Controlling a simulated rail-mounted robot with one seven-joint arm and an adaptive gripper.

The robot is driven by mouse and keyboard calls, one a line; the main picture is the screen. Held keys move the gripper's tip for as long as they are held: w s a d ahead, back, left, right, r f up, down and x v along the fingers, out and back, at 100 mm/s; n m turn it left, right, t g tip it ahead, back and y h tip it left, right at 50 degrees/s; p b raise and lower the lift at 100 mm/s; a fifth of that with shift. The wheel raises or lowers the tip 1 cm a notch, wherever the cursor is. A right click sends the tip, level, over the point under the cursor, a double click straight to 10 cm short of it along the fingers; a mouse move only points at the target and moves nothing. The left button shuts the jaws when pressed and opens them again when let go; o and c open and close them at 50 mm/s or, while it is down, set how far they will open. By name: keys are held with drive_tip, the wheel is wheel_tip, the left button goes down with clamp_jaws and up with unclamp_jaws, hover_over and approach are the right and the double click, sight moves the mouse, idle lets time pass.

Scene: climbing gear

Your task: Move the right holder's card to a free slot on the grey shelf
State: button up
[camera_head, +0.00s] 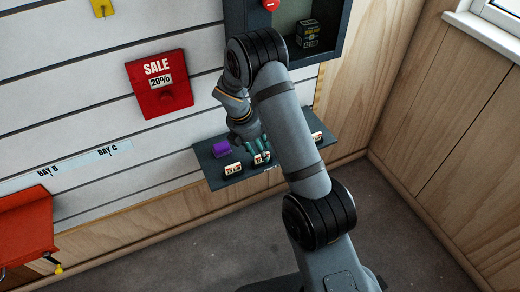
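The dark grey shelf (213,178) sticks out low on the slatted wall. Small white price cards stand along it: a left one (233,169), a middle one (262,158) and a right one (317,136), partly hidden by my arm. A purple block (221,148) sits at the shelf's left end. Two teal pieces (251,147) show just behind the middle card; I cannot tell whether they are my fingertips or goods. My gripper (246,132) points down over the shelf's middle, close to the middle card. Its fingers are too small and dark to read. Slots cannot be made out.
A red holder (177,103) with a SALE 20% card hangs on the wall, upper left. A red shelf (22,225) juts out at far left beside BAY labels. A dark cabinet (234,15) with a small box (308,33) is above. Wood panelling (420,120) closes the right side.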

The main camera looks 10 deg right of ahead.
drive_tip(key=v, duration=1.2)
idle(0.3)
drive_tip(key=x, duration=1.2)
drive_tip(key=shift+f, duration=0.1)
drive_tip(key=shift+w+r+p, duration=0.1)
drive_tip(key=shift+r+p, duration=0.55)
drive_tip(key=shift+r, duration=0.25)
drive_tip(key=shift+r+p, duration=0.3)
drive_tip(key=shift+r, duration=0.2)
drive_tip(key=shift+f, duration=0.1)
